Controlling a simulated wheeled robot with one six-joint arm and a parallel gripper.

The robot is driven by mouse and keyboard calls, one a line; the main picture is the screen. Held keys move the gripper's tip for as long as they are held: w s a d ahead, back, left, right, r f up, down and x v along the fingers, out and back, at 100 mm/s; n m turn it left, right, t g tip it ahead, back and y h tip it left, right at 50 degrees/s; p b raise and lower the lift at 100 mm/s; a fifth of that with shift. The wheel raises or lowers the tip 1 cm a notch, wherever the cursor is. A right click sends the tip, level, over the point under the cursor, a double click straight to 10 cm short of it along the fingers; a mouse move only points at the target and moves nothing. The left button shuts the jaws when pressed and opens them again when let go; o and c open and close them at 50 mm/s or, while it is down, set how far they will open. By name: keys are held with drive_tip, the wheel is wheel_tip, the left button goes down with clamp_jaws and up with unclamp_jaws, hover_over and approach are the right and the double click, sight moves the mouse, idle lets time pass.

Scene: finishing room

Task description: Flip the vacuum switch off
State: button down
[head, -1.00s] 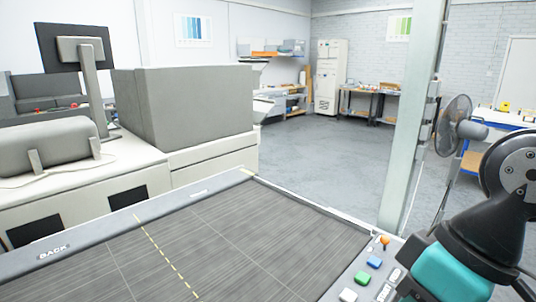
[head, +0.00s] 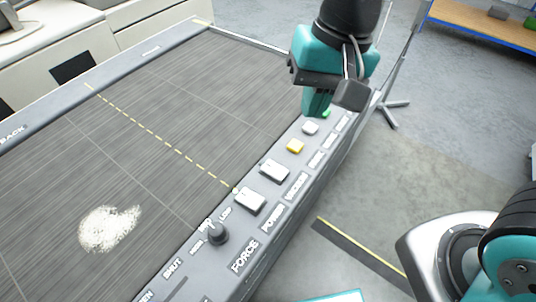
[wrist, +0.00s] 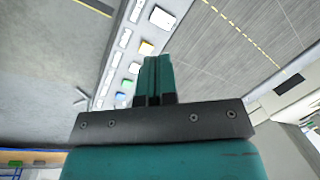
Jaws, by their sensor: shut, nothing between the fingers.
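The vacuum switch (head: 273,170) is a white rocker on the grey control panel, beside a label that reads VACUUM (head: 296,186). A similar white power switch (head: 250,200) sits nearer, with a small green light at its corner. My gripper (head: 316,104) is shut and empty, pointing down over the far part of the panel, up and to the right of the vacuum switch and apart from it. In the wrist view, the shut teal fingers (wrist: 153,62) are in front of the panel, and a white rocker (wrist: 161,18), probably the vacuum switch, shows beyond them. Which way it is tipped is unclear.
A yellow button (head: 295,146), a white button (head: 310,128) and a green button (head: 326,113) line the panel beyond the switch. A dark knob (head: 216,233) stands nearer. The dark flat bed (head: 180,110) lies left, with a whitish patch (head: 110,229). Open floor lies right.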

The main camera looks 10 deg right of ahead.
sight(269, 165)
drive_tip(key=w+a+f+m+h, duration=0.2)
drive_tip(key=w+a+f+m, duration=0.3)
drive_tip(key=w+f+m, duration=0.1)
drive_tip(key=shift+w+a+f+m, duration=0.25)
drive_tip(key=shift+f+m, duration=0.3)
drive_tip(key=shift+m, duration=0.65)
wheel_tip(269, 165, down, 14)
drive_tip(key=p, duration=0.2)
drive_tip(key=shift+p, duration=0.3)
drive_tip(key=shift+h, duration=0.3)
